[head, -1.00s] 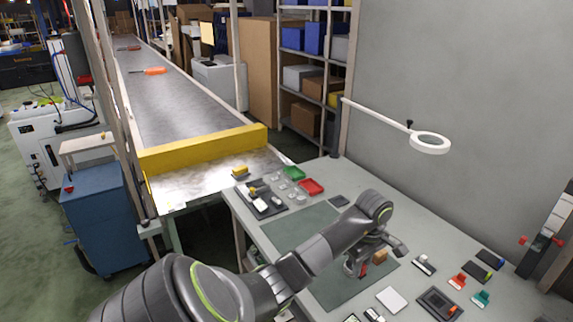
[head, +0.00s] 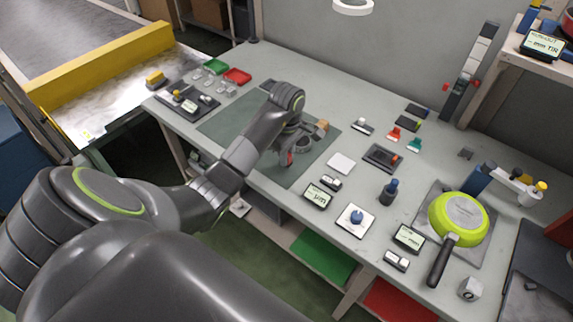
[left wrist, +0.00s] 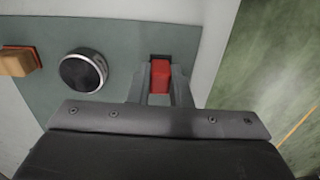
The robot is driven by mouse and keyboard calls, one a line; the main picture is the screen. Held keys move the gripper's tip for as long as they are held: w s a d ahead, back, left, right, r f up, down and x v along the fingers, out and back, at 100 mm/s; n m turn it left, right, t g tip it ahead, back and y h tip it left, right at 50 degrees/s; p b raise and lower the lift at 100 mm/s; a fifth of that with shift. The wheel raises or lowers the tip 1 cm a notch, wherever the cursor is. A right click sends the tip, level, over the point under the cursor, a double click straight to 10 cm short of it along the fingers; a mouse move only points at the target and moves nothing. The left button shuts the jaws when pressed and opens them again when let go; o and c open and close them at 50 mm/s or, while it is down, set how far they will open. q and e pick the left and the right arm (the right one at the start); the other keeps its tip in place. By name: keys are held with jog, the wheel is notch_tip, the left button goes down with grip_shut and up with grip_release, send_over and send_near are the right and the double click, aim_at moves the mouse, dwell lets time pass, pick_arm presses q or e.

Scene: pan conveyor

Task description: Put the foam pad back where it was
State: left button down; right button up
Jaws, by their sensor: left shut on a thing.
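My left gripper (head: 290,155) is low over the green-grey mat (head: 225,122) on the workbench. It is shut on a small red block (left wrist: 160,76), which sits between the fingers in the left wrist view; the block also shows in the head view (head: 289,158). I cannot tell from its look whether this block is the foam pad. My right gripper is not in view.
A green pan (head: 459,218) rests on a grey plate at the bench's right. Small displays, a dark bottle (head: 389,191) and red and green trays (head: 237,76) stand around. The mat's near left part is clear.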

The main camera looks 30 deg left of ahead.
pick_arm(q)
notch_tip(320, 180, down, 3)
jog(key=shift+f+p, duration=0.1)
jog(key=shift+p, duration=0.25)
jog(key=shift+f, duration=0.1)
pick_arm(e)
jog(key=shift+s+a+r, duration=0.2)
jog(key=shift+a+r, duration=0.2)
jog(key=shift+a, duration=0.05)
pick_arm(q)
jog(key=shift+f, duration=0.1)
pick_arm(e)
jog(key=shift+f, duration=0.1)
pick_arm(q)
jog(key=c, duration=1.8)
grip_release()
jog(key=shift+f, duration=0.1)
jog(key=o, duration=0.5)
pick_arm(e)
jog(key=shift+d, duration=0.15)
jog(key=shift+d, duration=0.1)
